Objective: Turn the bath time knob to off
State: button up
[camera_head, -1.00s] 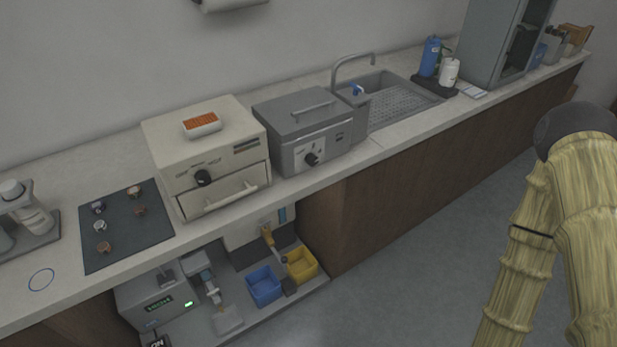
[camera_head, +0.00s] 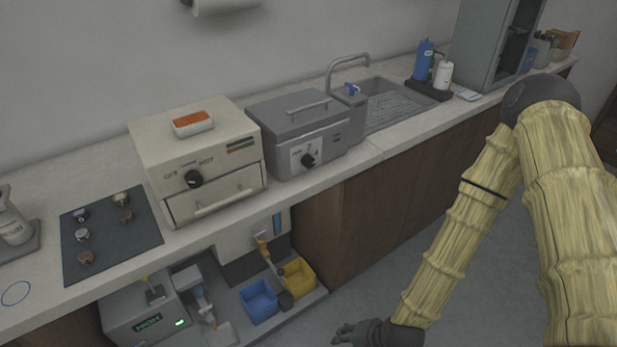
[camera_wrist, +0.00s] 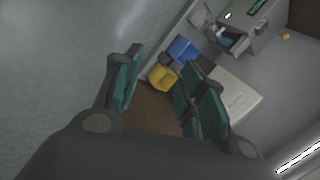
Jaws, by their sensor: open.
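The grey lidded bath (camera_head: 296,137) stands on the counter between the cream oven and the sink. Its black time knob (camera_head: 308,160) sits on a pale panel on the front face; the markings are too small to read. My gripper (camera_head: 347,333) is low at the bottom edge of the head view, over the floor in front of the counter, well below and apart from the knob. In the wrist view my gripper (camera_wrist: 163,78) is open and empty, its green-padded fingers apart. The knob cannot be made out in the wrist view.
A cream oven (camera_head: 200,150) with its own black knob (camera_head: 193,179) stands left of the bath. The sink (camera_head: 395,105) is to the right. Below are a blue bin (camera_head: 259,301), a yellow bin (camera_head: 298,278) and a wooden cabinet side (camera_head: 318,222). The floor is clear.

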jog(key=w+a+r+m+t+y+b, duration=0.2)
jog(key=w+a+m+b, duration=0.15)
jog(key=w, duration=0.45)
jog(key=m+t+y+b, duration=0.4)
jog(key=m+t+b, duration=0.4)
jog(key=t+b, duration=0.1)
send_near(311, 164)
jog(key=x, duration=0.9)
jog(key=shift+w+a, duration=0.1)
jog(key=shift+a, duration=0.05)
jog(key=c, duration=0.8)
